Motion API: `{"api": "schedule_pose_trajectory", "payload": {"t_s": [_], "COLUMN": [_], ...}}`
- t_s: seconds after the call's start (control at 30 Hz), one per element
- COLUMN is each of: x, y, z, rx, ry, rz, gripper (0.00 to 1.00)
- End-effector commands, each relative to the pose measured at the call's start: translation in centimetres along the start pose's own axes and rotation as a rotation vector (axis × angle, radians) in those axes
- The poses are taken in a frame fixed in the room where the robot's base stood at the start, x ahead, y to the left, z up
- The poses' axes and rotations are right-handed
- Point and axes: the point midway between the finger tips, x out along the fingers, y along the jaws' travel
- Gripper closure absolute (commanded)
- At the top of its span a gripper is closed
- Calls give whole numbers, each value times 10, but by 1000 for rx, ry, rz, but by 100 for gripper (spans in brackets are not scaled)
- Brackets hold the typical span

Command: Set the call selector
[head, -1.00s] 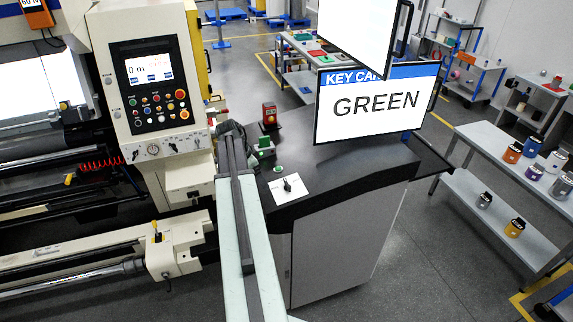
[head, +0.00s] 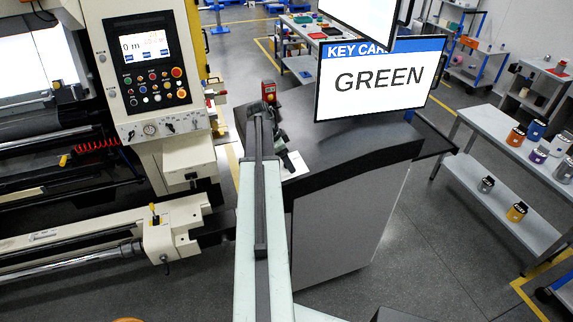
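The call selector is a black knob on a white plate on the dark desk top. Only an edge of the white plate (head: 298,166) shows now, and my arm and gripper hide the knob. My gripper (head: 284,150) is over the desk at the plate, seen small and from behind, so its fingers cannot be made out. I cannot tell whether it touches the knob. A screen (head: 378,80) above the desk reads "KEY CAR..." and "GREEN".
A red box-like device (head: 269,91) stands on the desk just beyond my arm. A machine with a button panel (head: 150,70) is at left. Grey shelves (head: 510,140) with coloured canisters stand at right. Floor is open between desk and shelves.

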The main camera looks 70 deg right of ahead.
Motion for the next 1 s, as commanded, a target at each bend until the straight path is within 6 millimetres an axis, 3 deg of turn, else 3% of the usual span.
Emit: {"api": "schedule_pose_trajectory", "payload": {"t_s": [0.17,0.4,0.43,0.73,1.0], "x": [-1,-2,1,-2,-2], "y": [0,0,-11,-2,0], "z": [0,0,-6,1,3], "rx": [-1,-1,-1,-48,-221], "ry": [0,0,0,0,-3], "rz": [0,-1,-1,-17,-56], "gripper": [20,82,82,82,82]}}
